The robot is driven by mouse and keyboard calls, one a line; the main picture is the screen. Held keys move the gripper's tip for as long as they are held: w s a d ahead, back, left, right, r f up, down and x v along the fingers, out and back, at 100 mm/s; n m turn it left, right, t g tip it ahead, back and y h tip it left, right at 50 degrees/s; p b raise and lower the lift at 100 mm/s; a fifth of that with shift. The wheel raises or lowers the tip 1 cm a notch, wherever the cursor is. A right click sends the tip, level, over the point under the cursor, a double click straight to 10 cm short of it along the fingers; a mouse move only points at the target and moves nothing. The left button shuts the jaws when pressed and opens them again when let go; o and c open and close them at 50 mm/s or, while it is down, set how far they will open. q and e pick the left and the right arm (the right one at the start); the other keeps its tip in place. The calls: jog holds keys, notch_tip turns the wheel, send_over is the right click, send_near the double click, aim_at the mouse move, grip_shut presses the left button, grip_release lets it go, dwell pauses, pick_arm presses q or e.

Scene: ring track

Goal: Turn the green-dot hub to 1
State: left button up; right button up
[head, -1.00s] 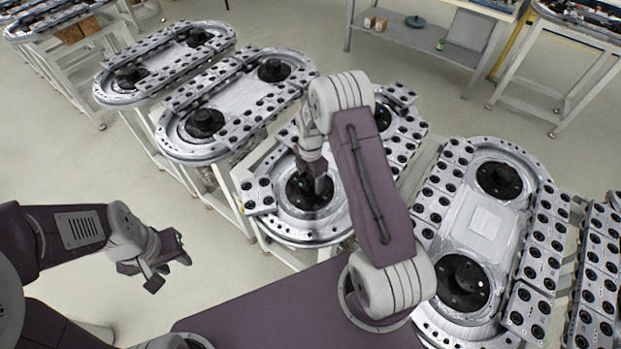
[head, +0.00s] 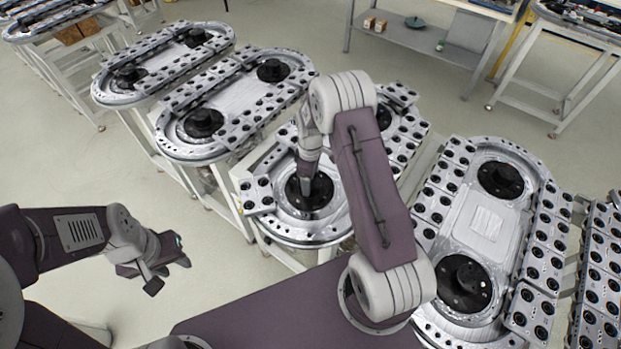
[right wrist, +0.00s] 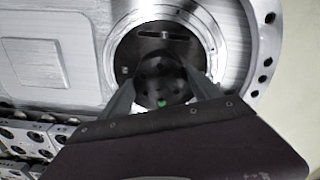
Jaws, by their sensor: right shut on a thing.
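The green-dot hub is a black round hub (head: 322,200) in the near end of the middle ring track (head: 290,235). In the right wrist view the hub (right wrist: 152,45) sits inside a shiny metal ring, with a slotted bar across its far part and a green dot (right wrist: 162,103) on the side nearest my gripper. My right gripper (head: 308,196) reaches down onto the hub and is shut on its raised middle; its two fingers (right wrist: 160,88) lie on either side of it. No number 1 is readable. My left gripper (head: 168,268) is open and empty over the floor.
Other ring tracks stand close by on both sides: one on the right (head: 487,222) and one on the left (head: 232,100). Black-holed link blocks (head: 258,193) line the middle track near my right gripper. Floor (head: 215,290) is free under my left gripper.

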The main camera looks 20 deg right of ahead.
jog(key=m, duration=0.4)
jog(key=shift+w+r+m, duration=0.2)
jog(key=shift+m, duration=0.1)
jog(key=m, duration=0.5)
jog(key=shift+a+b, duration=0.1)
jog(key=shift+b, duration=0.2)
jog(key=m, duration=0.9)
jog(key=shift+w+m, duration=0.1)
jog(key=shift+m, duration=0.2)
jog(key=m, duration=0.4)
jog(key=shift+a, duration=0.1)
jog(key=m, duration=0.9)
jog(key=shift+m, duration=0.3)
jog(key=m, duration=0.4)
jog(key=shift+m+b, duration=0.3)
jog(key=shift+m, duration=0.3)
